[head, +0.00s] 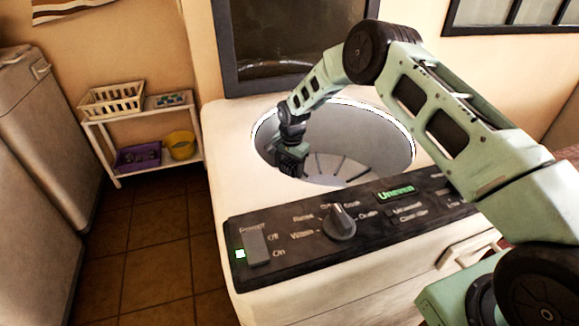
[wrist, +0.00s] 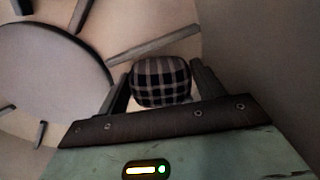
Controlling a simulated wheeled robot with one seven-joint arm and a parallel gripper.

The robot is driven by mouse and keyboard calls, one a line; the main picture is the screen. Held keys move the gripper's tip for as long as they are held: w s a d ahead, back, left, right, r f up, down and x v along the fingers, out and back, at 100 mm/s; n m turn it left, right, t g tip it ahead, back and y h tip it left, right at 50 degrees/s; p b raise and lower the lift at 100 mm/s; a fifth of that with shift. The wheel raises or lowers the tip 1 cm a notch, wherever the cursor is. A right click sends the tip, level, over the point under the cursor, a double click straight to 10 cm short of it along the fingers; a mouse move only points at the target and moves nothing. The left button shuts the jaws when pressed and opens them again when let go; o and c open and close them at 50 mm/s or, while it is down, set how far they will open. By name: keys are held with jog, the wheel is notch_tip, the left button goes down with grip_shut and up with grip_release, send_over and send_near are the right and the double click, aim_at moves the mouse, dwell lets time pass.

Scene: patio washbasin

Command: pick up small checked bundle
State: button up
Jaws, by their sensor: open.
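The small checked bundle (wrist: 161,82), dark with pale lines, sits in the wrist view between the two fingers of my gripper (wrist: 163,68). One finger is on each side of it, and the jaws are open. I cannot tell whether either finger touches it. In the head view my gripper (head: 291,160) reaches down into the open drum (head: 375,140) of the top-loading washer (head: 235,185). The bundle does not show in the head view.
The drum floor has raised ribs (wrist: 155,42) around a round centre plate (wrist: 50,75), and its wall (wrist: 275,60) rises close at the right. The control panel (head: 350,225) lies along the washer's front. A shelf (head: 145,108) with baskets stands at the left.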

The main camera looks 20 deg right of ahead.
jog(key=shift+f, duration=0.15)
jog(key=c, duration=0.8)
jog(key=shift+o, duration=0.2)
